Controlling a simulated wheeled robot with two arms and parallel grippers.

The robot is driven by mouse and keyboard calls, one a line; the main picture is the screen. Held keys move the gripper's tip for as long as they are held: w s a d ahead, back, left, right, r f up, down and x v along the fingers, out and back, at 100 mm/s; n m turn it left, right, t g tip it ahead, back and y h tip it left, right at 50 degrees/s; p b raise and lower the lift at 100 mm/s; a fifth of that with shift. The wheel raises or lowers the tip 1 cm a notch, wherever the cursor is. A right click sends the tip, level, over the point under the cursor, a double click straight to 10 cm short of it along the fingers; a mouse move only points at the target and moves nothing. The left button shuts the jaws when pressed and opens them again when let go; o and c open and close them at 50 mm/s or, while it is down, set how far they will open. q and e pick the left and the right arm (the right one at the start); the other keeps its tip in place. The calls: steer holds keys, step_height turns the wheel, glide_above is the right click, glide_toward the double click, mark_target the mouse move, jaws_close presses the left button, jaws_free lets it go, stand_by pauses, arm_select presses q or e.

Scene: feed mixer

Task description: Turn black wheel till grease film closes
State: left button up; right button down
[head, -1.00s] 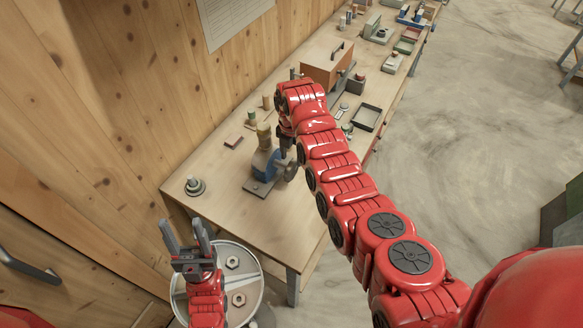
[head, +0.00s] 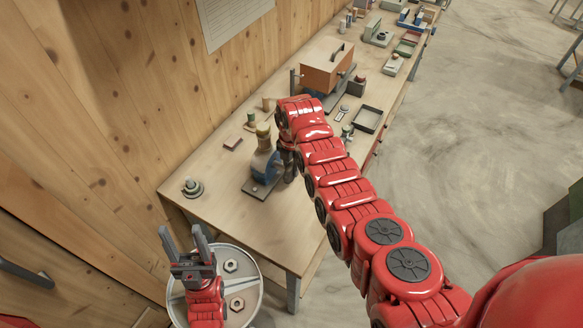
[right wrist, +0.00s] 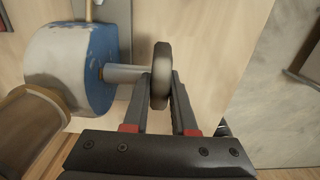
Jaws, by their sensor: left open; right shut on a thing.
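The black wheel (right wrist: 160,76) sits on a metal shaft that comes out of a blue and grey device (right wrist: 75,65) in the right wrist view. My right gripper (right wrist: 162,88) is shut on the wheel, one finger on each face. In the head view the blue device (head: 264,165) stands on the workbench, and my right arm partly hides the wheel and gripper there. My left gripper (head: 186,238) is open and empty, above a round white tub near the bench's front-left corner. I cannot make out a grease film.
The wooden bench (head: 225,205) carries a bolt on a washer (head: 192,187), an orange-brown box (head: 326,68) and a dark tray (head: 368,119). A wooden wall is at the left; open concrete floor is at the right.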

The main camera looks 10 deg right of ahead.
stand_by(0.4)
steer(key=shift+s+a+t+h+p, duration=0.15)
steer(key=shift+t+h+p, duration=0.3)
steer(key=shift+p, duration=0.35)
steer(key=shift+s+a+t+h+p, duration=0.15)
steer(key=shift+t+h+p, duration=0.25)
steer(key=shift+t, duration=0.25)
steer(key=shift+s+a+f+t+h+p, duration=0.1)
steer(key=shift+t+h+p, duration=0.25)
steer(key=shift+t+h, duration=0.35)
steer(key=shift+f+t+h, duration=0.1)
steer(key=shift+t+h, duration=0.35)
steer(key=shift+t, duration=0.55)
steer(key=c, duration=0.7)
jaws_free()
